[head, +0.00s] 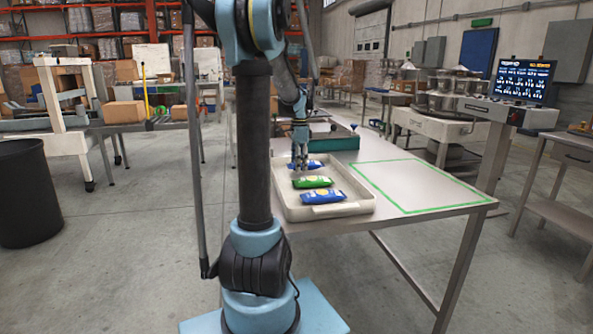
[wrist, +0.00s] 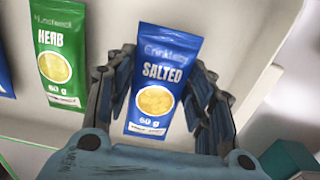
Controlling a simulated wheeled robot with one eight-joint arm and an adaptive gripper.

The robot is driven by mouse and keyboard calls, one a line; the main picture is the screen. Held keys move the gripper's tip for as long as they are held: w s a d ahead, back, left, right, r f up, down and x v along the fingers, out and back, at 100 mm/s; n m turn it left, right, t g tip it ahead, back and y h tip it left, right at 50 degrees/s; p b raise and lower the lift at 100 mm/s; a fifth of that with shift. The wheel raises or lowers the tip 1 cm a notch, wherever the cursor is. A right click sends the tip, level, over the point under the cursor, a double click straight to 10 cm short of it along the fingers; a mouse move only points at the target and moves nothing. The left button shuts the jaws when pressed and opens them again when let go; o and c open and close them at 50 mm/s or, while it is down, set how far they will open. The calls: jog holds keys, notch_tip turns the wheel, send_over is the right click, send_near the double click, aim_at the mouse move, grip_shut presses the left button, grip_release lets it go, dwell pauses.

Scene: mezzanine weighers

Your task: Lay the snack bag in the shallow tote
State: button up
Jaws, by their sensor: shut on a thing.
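A blue snack bag marked SALTED (wrist: 158,85) is between the two fingers of my gripper (wrist: 166,62), which is shut on it; it shows in the head view as the rearmost blue bag (head: 314,163). My gripper also shows in the head view (head: 299,166), over the back part of a pale shallow tote (head: 333,211) on the table. A green bag marked HERB (head: 313,182) and another blue bag (head: 323,197) lie in the tote in front of it. I cannot tell whether the held bag is clear of the tote floor.
A teal box (head: 338,141) stands on the table (head: 460,202) just behind the tote. A green-outlined area (head: 415,183) to the right is empty. A display screen (head: 524,80) stands beyond the table's right side. A dark bin (head: 30,195) is at the far left.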

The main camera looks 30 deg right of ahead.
jog(key=shift+f, duration=1.05)
jog(key=o, duration=1.1)
jog(key=shift+c, duration=0.2)
notch_tip(320, 180, up, 12)
jog(key=shift+w+r, duration=0.1)
